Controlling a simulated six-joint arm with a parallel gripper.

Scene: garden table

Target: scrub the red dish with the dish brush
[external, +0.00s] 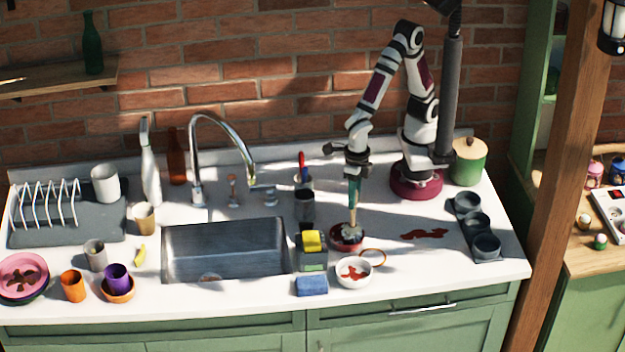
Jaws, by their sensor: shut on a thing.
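The red dish (337,243) sits on the white counter to the right of the sink, partly hidden by the brush head. The dish brush (353,216) stands upright with its handle in my gripper (354,180). My gripper is shut on the handle and points straight down above the dish. The brush head (350,231) is in or just over the dish; whether the bristles touch its inside cannot be told.
A white bowl (353,273) with a red stain stands close in front, beside a tan ring (373,257). A sponge caddy (312,254) and blue sponge (311,285) are left. A red spill (425,234) and dark cups (478,226) lie right. The sink (225,250) is further left.

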